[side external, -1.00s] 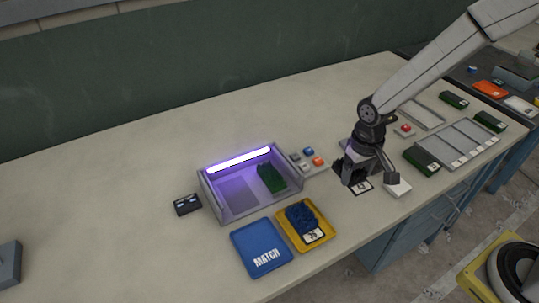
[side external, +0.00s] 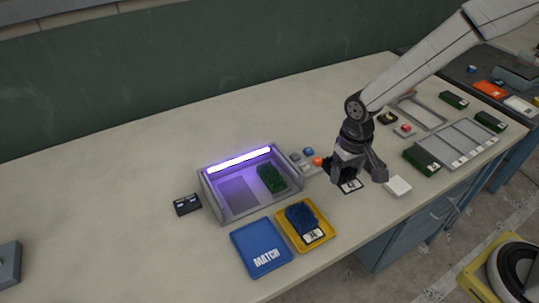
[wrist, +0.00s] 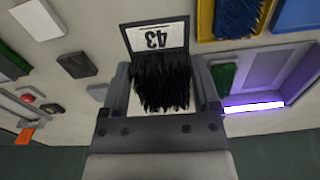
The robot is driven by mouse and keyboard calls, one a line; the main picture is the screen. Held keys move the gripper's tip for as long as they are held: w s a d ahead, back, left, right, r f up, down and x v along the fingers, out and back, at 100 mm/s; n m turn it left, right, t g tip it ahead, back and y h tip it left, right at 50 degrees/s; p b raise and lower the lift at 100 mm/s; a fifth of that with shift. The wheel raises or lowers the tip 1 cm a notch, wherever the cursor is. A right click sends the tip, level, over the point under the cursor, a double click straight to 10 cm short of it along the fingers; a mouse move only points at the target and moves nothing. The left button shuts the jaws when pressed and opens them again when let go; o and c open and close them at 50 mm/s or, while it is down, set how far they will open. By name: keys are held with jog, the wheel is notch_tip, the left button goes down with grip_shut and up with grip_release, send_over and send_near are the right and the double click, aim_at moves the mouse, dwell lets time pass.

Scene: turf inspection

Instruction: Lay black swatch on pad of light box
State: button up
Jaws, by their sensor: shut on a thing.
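My gripper (side external: 357,172) is shut on the black swatch (wrist: 161,82), a dark bristly piece with a white label plate reading 43. In the side view the label (side external: 350,186) shows below the jaws; its height above the table is unclear. The light box (side external: 207,203) stands to the left of my gripper, its purple-white lamp on along the back. Inside, a darker grey rectangular pad (side external: 239,193) lies bare at left, and a green swatch (side external: 271,178) lies to its right. In the wrist view the box (wrist: 262,68) is at right, apart from the jaws.
A yellow tray (side external: 329,221) with a blue swatch (side external: 302,217) and a blue MATCH tray (side external: 261,247) lie in front of the box. Coloured buttons (side external: 308,152) stand between box and gripper. A white block (side external: 397,187) sits right of the gripper.

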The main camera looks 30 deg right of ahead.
jog(key=w+a+r, duration=0.2)
jog(key=a+r, duration=0.1)
jog(key=a, duration=1.2)
send_over(240, 197)
jog(key=shift+n, duration=0.4)
jog(key=shift+s+f, duration=0.2)
jog(key=shift+f, duration=4.4)
jog(key=shift+w+f, duration=0.2)
jog(key=shift+f, duration=1.55)
jog(key=shift+f, duration=0.1)
